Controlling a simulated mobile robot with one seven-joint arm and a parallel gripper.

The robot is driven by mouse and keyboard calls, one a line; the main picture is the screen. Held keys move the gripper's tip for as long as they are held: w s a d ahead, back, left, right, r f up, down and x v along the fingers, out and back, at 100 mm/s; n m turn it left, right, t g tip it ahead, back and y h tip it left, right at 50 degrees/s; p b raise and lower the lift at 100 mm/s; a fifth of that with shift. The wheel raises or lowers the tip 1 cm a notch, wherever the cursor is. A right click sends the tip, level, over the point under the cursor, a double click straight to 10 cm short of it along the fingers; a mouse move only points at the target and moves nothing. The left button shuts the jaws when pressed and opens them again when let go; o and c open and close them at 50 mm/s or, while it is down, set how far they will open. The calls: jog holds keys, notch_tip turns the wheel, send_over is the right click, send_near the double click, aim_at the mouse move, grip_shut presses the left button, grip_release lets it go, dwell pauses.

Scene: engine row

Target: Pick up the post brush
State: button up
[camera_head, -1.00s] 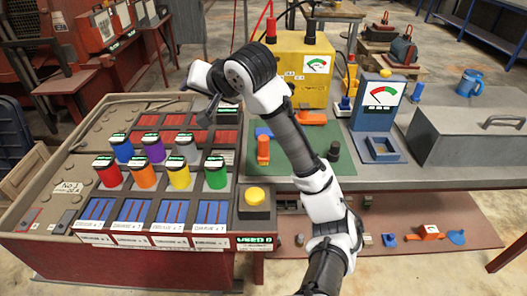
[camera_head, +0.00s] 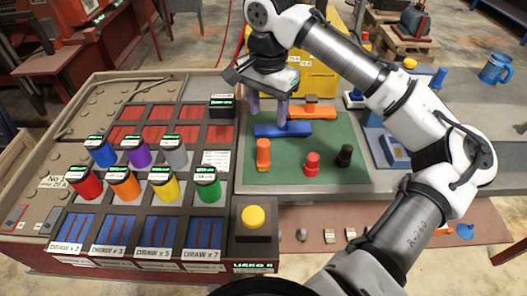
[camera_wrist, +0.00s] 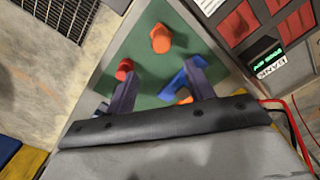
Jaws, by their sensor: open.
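My gripper (camera_head: 268,108) is open and empty, pointing down over the back left of the green mat (camera_head: 330,174), by a blue bar (camera_head: 284,129). I cannot tell for sure which piece is the post brush. In the wrist view, my gripper's fingers (camera_wrist: 162,78) are apart, with the orange piece (camera_wrist: 160,38) beyond them, the red piece (camera_wrist: 124,68) near the left finger and the blue bar (camera_wrist: 176,82) partly behind the right finger.
An orange bar (camera_head: 313,112) lies behind the blue bar. A yellow box (camera_head: 302,82) stands behind the mat, partly hidden by my arm. Left is a tray with several coloured canisters (camera_head: 165,184) and a yellow button (camera_head: 253,217). A blue mug (camera_head: 495,68) stands far right.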

aim_at(264, 142)
notch_tip(264, 142, down, 6)
jog(key=shift+s+f+p, duration=0.15)
jog(key=shift+p, duration=0.15)
jog(key=shift+s+a+f+p, duration=0.15)
jog(key=shift+f+p, duration=0.1)
jog(key=shift+f, duration=0.65)
jog(key=shift+w+a+f+p, duration=0.15)
jog(key=shift+f+p, duration=0.15)
jog(key=shift+f, duration=0.6)
jog(key=shift+s+a+f+p, duration=0.15)
jog(key=shift+f+p, duration=0.1)
jog(key=shift+f, duration=0.65)
jog(key=shift+c, duration=0.4)
jog(key=c, duration=1)
